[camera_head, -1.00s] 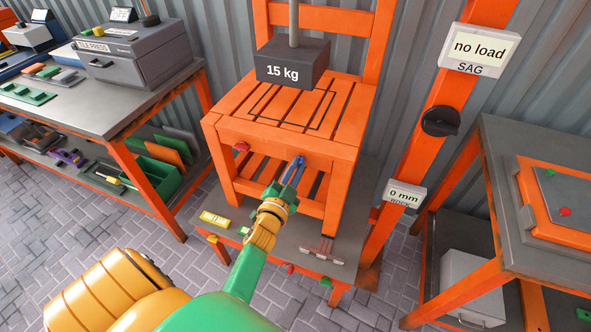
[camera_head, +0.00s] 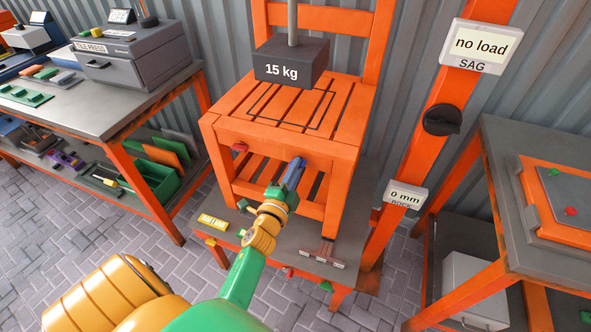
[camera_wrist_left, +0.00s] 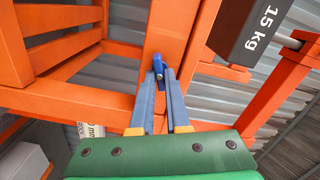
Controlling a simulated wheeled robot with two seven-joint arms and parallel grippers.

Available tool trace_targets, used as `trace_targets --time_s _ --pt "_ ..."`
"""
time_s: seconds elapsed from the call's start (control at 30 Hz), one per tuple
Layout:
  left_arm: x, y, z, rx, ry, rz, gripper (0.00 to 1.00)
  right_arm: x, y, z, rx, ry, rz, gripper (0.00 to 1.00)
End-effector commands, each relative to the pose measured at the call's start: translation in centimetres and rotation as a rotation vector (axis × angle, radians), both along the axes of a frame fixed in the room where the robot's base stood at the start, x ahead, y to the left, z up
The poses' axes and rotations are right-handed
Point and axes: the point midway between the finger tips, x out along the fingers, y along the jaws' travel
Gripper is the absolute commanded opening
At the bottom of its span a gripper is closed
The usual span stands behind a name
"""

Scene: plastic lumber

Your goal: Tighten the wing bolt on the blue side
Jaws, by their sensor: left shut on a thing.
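An orange slatted chair (camera_head: 340,141) stands on a low grey platform, with a red wing bolt (camera_head: 240,147) at the left of its front rail. My left gripper (camera_head: 298,164) is at the right part of that rail. In the left wrist view, a blue wing bolt (camera_wrist_left: 158,64) sticks out of an orange member, and the fingers (camera_wrist_left: 163,76) are shut on it. In the head view the fingers hide most of this bolt. My right gripper is not in view.
A dark 15 kg weight (camera_head: 291,63) hangs on a rod over the seat. An orange post with a "no load" sign (camera_head: 480,46), a black knob (camera_head: 441,121) and a "0 mm" sign (camera_head: 405,196) stands at right. Benches flank both sides.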

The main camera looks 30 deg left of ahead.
Motion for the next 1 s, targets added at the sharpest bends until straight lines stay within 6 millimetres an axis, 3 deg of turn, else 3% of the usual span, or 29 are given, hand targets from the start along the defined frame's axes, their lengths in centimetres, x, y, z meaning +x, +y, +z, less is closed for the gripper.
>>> trace_targets --time_s 0.63,1.0 --pt "-0.03 -0.02 -0.26 0.216 0.054 0.0 0.0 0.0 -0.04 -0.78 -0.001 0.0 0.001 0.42" --pt "-0.02 -0.02 -0.2 0.255 0.064 0.0 0.0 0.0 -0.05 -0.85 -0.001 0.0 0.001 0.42"
